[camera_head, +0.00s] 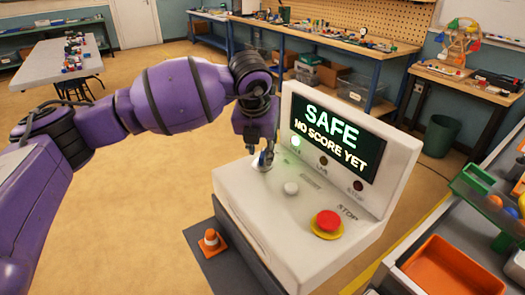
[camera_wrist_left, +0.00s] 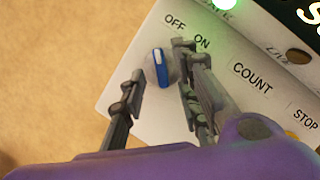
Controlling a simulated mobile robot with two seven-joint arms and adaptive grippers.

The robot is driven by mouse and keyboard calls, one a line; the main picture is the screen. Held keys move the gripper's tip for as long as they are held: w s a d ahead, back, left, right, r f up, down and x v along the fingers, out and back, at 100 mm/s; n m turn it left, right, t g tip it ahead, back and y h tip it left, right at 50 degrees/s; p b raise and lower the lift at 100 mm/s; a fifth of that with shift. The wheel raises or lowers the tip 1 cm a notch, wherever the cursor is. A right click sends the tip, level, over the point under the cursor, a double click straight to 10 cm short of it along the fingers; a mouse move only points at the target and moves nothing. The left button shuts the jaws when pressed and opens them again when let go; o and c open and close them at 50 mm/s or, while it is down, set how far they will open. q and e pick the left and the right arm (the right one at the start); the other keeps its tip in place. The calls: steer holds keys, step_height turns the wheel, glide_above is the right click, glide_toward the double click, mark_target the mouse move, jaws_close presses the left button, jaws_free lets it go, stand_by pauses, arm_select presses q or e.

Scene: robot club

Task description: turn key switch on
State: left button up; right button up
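The key switch (camera_wrist_left: 161,68) is a round knob with a blue handle and a white stripe, on the pale console panel. Its handle points up and slightly left in the left wrist view, nearer the printed OFF than the ON. My left gripper (camera_wrist_left: 160,62) is open, with one finger on each side of the handle and a gap visible on the left. In the head view my left gripper (camera_head: 261,156) is over the console's left part and largely hides the switch. The console (camera_head: 260,222) has a screen (camera_head: 330,138) reading SAFE, NO SCORE YET. My right gripper is not in view.
A red stop button (camera_head: 328,221) on a yellow base and a white button (camera_head: 291,188) sit right of the switch. A green lamp (camera_head: 295,142) glows on the upright panel. A small orange cone (camera_head: 211,239) stands at the console's left. Trays lie at the far right.

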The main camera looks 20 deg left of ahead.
arm_select(q)
steer(key=shift+w+f, duration=0.25)
steer(key=shift+f, duration=0.35)
steer(key=shift+w+f, duration=0.2)
steer(key=shift+f, duration=0.25)
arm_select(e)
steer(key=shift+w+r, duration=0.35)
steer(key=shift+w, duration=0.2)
arm_select(q)
steer(key=shift+c, duration=0.2)
jaws_close()
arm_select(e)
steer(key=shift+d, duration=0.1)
